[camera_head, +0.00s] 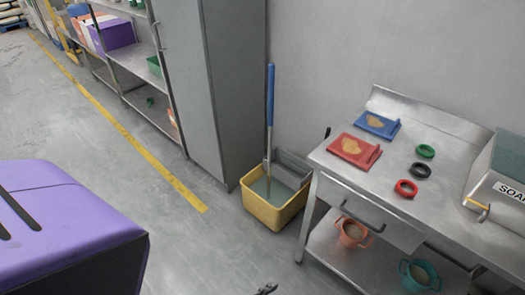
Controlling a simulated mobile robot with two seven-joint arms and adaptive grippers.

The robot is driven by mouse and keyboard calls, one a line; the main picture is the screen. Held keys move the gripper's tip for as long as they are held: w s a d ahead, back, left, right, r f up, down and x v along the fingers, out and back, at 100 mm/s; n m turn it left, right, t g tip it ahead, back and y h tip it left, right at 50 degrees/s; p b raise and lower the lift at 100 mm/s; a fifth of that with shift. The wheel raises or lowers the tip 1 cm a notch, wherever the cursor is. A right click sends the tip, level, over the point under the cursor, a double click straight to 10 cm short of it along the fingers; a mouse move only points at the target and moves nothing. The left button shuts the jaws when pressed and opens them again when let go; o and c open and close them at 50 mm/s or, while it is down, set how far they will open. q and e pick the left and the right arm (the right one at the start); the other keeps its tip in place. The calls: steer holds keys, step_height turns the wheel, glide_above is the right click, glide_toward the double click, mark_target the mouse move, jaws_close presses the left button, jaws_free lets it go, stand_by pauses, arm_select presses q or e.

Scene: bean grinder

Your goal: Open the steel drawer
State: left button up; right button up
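The steel drawer (390,228) sits under the top of the steel table (455,150) at the right. Its front looks shut, flush with the table's frame. A long dark bar handle (361,215) runs along the front. No gripper is clearly in view. A small dark tip (267,289) shows at the bottom edge, left of the table. Too little of it shows to tell what it is or whether it belongs to a gripper. Nothing touches the handle.
On the table are cutting boards (355,149), several coloured rings (405,188) and a soap dispenser (498,190). Cups (352,232) stand on the lower shelf. A yellow mop bucket (272,217) stands left of the table. A large purple block (70,215) fills the lower left.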

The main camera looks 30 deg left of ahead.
arm_select(q)
steer(key=w+d+f+n+t+h+b, duration=0.1)
steer(key=w+d+f+t+h+b, duration=0.2)
steer(key=w+d, duration=0.6)
arm_select(e)
steer(key=s+f+g, duration=0.1)
steer(key=s+f, duration=0.4)
steer(key=f, duration=0.2)
arm_select(q)
steer(key=n+t+y+b, duration=0.2)
steer(key=n+t+b, duration=0.5)
steer(key=n, duration=0.9)
glide_toward(359, 219)
steer(key=w, duration=0.3)
steer(key=x, duration=0.7)
steer(key=shift+d+p, duration=0.2)
steer(key=shift+p, duration=0.2)
arm_select(e)
steer(key=shift+t, duration=0.5)
steer(key=w, duration=0.3)
steer(key=w+f, duration=0.1)
steer(key=w, duration=0.1)
steer(key=shift+w+d, duration=0.15)
steer(key=shift+d, duration=0.15)
arm_select(q)
jaws_close()
